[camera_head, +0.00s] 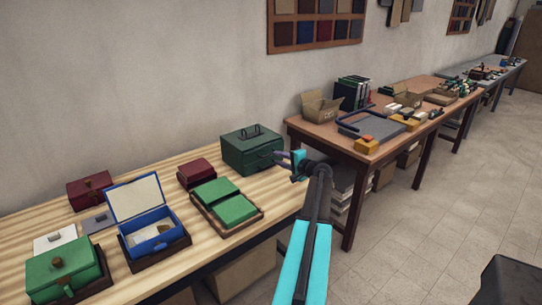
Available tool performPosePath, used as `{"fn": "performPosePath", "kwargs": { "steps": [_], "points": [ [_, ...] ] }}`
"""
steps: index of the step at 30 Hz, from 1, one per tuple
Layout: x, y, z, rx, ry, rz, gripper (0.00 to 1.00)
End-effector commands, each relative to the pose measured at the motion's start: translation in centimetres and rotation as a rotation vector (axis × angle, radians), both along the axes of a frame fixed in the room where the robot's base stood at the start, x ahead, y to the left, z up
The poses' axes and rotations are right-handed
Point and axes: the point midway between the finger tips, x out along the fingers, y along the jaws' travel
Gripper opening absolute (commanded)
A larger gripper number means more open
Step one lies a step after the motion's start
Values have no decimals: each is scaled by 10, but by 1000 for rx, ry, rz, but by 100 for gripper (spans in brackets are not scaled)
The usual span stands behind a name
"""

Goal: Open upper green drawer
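A dark green box (250,151) with a dark carrying handle on top stands at the far right end of the striped wooden table. Its front faces the room, and small fittings show on it, but I cannot make out separate upper and lower drawers. It looks closed. My gripper (279,158) is just right of the box's front, with its dark fingers pointing left toward it. Whether the fingers touch the box cannot be told, nor whether they are apart. I see nothing held in them.
The striped table (190,237) also holds a blue box (152,236) with its lid up, a green box (62,271) at front left, two red boxes, and green pieces on a brown tray (247,222). A brown table (340,151) stands right. Tiled floor (440,220) is open.

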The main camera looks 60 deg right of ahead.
Motion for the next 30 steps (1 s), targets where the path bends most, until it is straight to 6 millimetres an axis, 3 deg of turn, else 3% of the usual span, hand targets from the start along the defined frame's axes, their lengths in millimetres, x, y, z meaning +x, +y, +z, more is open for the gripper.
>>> {"fn": "performPosePath", "kwargs": {
  "steps": [12,28,30],
  "points": [
    [47,-16,-10,0,1,2,26],
    [57,-17,-13,-1,0,2,26],
    [57,-17,-13,-1,0,2,14]
  ]
}}
